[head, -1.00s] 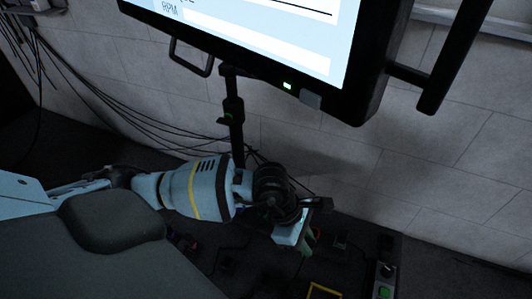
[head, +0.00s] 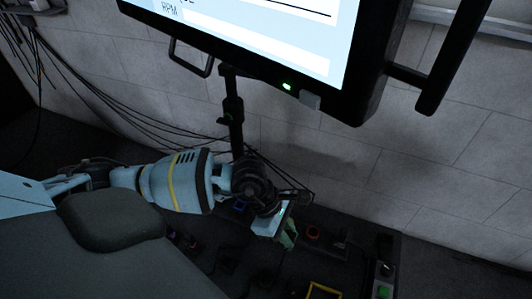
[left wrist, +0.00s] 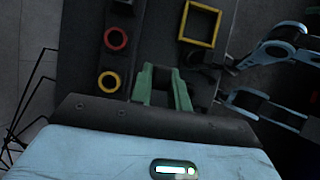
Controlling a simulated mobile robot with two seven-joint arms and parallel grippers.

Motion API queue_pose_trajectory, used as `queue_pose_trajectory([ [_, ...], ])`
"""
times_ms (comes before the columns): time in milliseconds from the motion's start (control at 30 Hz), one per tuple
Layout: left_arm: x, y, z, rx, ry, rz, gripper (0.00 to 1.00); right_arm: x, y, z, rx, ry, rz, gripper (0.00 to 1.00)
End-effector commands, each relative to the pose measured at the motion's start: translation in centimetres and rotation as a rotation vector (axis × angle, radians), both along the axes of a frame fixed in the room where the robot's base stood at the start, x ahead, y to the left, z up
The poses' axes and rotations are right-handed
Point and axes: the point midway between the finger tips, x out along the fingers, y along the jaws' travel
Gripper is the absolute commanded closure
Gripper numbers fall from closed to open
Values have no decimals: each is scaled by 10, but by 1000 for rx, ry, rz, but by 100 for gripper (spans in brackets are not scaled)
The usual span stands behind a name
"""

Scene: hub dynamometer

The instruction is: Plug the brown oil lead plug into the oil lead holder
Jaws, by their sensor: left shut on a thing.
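My left gripper (head: 288,238) is low over the dark panel in the head view. In the left wrist view its green fingers (left wrist: 164,92) are shut on a small dark thing (left wrist: 163,77). That thing is mostly hidden between the fingers; its brown colour cannot be made out, so I cannot tell for certain that it is the oil lead plug. Which of the coloured outlets is the oil lead holder cannot be told from these frames.
A yellow ring (left wrist: 109,82) shows in the left wrist view. A large screen (head: 255,35) hangs above; black cables (head: 110,115) run along the wall.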

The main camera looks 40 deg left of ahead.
Motion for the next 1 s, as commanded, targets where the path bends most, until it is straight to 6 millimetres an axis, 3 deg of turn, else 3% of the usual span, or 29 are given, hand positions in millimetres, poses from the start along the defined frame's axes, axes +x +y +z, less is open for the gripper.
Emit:
queue_pose_trajectory([
  [500, -7, 26, 0, 1, 1, 1, 100, -9, 0, -1, 0, 16, 0, 64],
  [1000, -10, 28, 0, 0, 0, 0, 100, -2, 0, 1, 0, 4, -1, 64],
])
